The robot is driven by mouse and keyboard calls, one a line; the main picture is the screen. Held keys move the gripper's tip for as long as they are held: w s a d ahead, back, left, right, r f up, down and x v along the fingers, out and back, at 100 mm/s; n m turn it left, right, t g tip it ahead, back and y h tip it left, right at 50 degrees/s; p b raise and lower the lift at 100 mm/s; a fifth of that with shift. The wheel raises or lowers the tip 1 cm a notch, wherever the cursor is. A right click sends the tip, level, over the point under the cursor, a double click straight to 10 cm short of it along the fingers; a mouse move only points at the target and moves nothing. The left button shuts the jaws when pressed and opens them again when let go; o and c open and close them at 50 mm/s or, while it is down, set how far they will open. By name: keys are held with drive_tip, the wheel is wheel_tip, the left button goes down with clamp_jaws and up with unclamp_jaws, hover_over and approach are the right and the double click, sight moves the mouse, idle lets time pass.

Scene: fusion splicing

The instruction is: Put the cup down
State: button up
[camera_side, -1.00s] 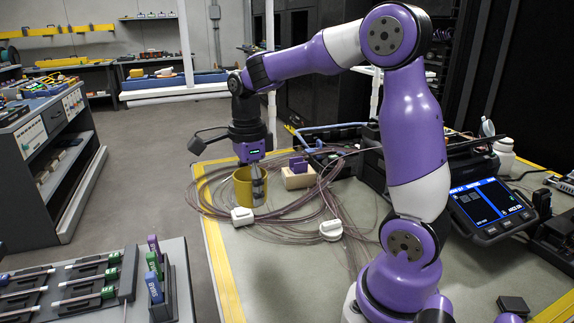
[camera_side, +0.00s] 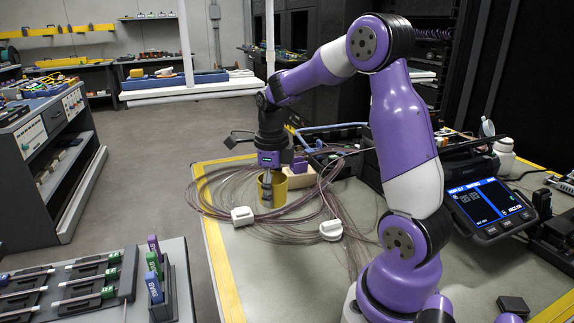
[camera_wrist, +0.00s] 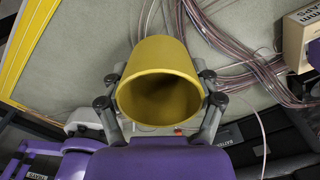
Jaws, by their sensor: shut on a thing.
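The yellow cup (camera_side: 278,188) is upright at the back left of the workbench, among coiled cables. My gripper (camera_side: 266,190) points down at its near left side, with its fingers shut on the cup. In the wrist view the cup (camera_wrist: 160,85) fills the middle with its open mouth toward the camera, and the fingers of my gripper (camera_wrist: 160,108) show on both sides of it. The inside of the cup looks empty and dark. Whether its base touches the bench cannot be told clearly.
Coiled clear cables (camera_side: 225,190) spread around the cup. A beige block (camera_side: 298,177) stands just behind the cup. A splicer screen (camera_side: 486,204) is at the right.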

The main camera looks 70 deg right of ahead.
hover_over(291, 215)
wheel_tip(291, 215, down, 4)
drive_tip(key=shift+f, duration=2)
drive_tip(key=o, duration=1.2)
drive_tip(key=shift+f, duration=0.15)
drive_tip(key=shift+a, duration=0.1)
wheel_tip(291, 215, up, 10)
drive_tip(key=a+r+n, duration=0.1)
drive_tip(key=a+n, duration=0.1)
drive_tip(key=n, duration=0.1)
drive_tip(key=a+r+n+t, duration=0.1)
drive_tip(key=a+r+n, duration=0.1)
drive_tip(key=a+n, duration=0.1)
drive_tip(key=a+r+n, duration=0.2)
drive_tip(key=a+n, duration=0.1)
drive_tip(key=n, duration=0.1)
drive_tip(key=shift+w+t+h, duration=0.3)
drive_tip(key=shift+h, duration=0.1)
drive_tip(key=s+a+n+t, duration=0.1)
drive_tip(key=a+n, duration=0.3)
drive_tip(key=n, duration=0.4)
drive_tip(key=s+a+r+n+t, duration=0.1)
drive_tip(key=s+a+n, duration=0.2)
drive_tip(key=a+n, duration=0.2)
drive_tip(key=s+a+n+t, duration=0.2)
drive_tip(key=a+n, duration=0.3)
drive_tip(key=n, duration=0.6)
drive_tip(key=shift+s+a+r+y, duration=0.1)
drive_tip(key=shift+s+r+y, duration=0.3)
